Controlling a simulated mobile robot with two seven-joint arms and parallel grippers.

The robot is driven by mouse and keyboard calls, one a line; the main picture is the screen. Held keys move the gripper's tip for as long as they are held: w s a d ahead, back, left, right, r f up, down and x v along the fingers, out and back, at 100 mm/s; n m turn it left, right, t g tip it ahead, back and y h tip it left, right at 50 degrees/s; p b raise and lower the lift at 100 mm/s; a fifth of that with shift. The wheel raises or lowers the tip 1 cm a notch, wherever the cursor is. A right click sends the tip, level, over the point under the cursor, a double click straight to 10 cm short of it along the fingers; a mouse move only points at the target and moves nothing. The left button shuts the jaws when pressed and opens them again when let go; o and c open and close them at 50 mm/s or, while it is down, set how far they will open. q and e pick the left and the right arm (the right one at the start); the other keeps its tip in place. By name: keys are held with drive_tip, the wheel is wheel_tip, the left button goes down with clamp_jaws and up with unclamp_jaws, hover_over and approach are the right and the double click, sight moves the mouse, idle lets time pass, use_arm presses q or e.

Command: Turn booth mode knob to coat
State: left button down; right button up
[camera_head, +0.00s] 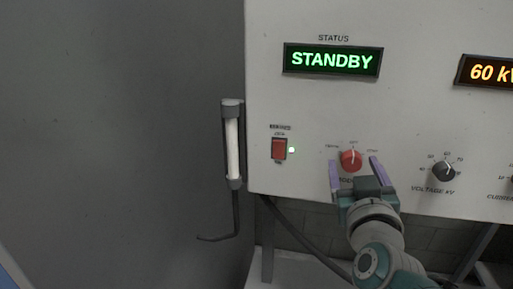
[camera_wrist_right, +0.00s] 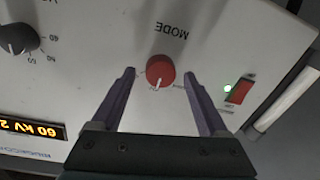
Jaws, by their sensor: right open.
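The red booth mode knob (camera_head: 351,160) is on the white control panel (camera_head: 420,105), below the green STANDBY display (camera_head: 332,60). Its white pointer line points up at the middle mark in the head view. My right gripper (camera_head: 352,166) is open, with one finger on each side of the knob. In the right wrist view the knob (camera_wrist_right: 160,71) sits between the tips of the open right gripper (camera_wrist_right: 160,74), with a visible gap on both sides. The small labels around the knob are too blurred to read surely. My left gripper is not in view.
A black voltage knob (camera_head: 443,170) is right of the mode knob, below the 60 kV display (camera_head: 486,72). A red power switch (camera_head: 279,149) with a lit green lamp is to the left. A white tube in a grey holder (camera_head: 232,145) hangs at the panel's left edge.

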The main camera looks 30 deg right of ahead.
drive_tip(key=shift+c, duration=0.3)
drive_tip(key=shift+s+a, duration=0.1)
drive_tip(key=c, duration=0.3)
clamp_jaws()
